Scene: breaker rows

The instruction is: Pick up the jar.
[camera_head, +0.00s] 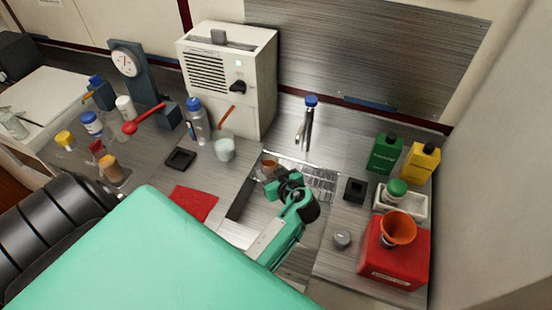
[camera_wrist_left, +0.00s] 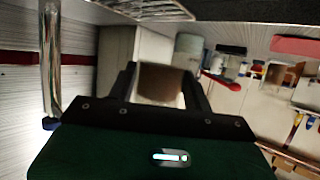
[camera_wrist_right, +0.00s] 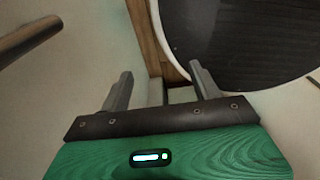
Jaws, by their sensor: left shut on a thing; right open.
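My left gripper (camera_head: 275,176) is over the sink (camera_head: 242,207) in the head view. It is shut on a small jar (camera_head: 268,163) with brown contents, partly hidden by the gripper. In the left wrist view the jar (camera_wrist_left: 160,83) sits between the two fingers of the left gripper (camera_wrist_left: 159,76), its brown part facing the camera. I cannot tell from these views whether it touches anything below. My right gripper (camera_wrist_right: 160,72) shows only in its own wrist view, open with nothing between its fingers.
A frosted beaker (camera_head: 224,149) stands left of the sink, near a white machine (camera_head: 228,80). A faucet (camera_head: 306,125) rises behind the sink. A red container (camera_head: 395,263) with an orange funnel (camera_head: 398,228) stands at right. A red cloth (camera_head: 195,203) lies at left. Several bottles crowd the left counter.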

